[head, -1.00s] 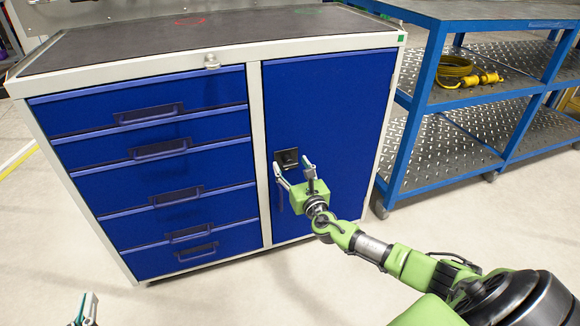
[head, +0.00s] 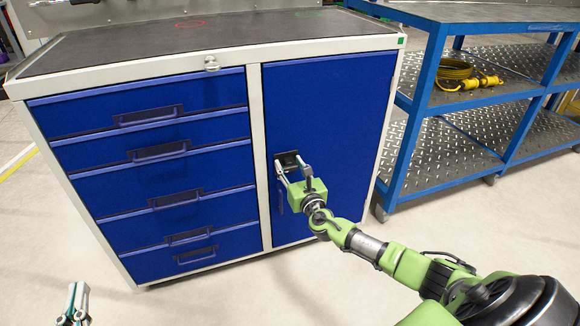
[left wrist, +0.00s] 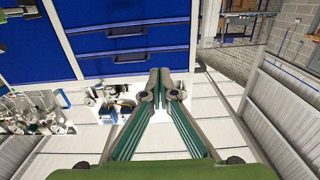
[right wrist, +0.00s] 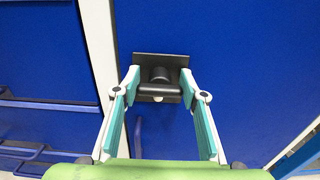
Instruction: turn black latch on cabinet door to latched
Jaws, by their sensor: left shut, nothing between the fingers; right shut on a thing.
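The black latch (head: 288,157) is on the blue cabinet door (head: 335,110), near the door's left edge. In the right wrist view the latch (right wrist: 160,74) has a square black plate, a round hub and a bar lying about horizontal. A pale dot shows just below the bar. My right gripper (head: 293,169) is shut on the latch, with its fingertips (right wrist: 160,84) at the two ends of the bar. My left gripper (head: 76,290) is low at the left, away from the cabinet. Its fingers (left wrist: 160,75) are together and empty.
Blue drawers (head: 150,155) with dark handles fill the cabinet's left side. A round lock (head: 211,62) sits at the top of the frame. A blue shelf unit (head: 410,150) stands to the right, holding a yellow cable (head: 455,70). The floor in front is clear.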

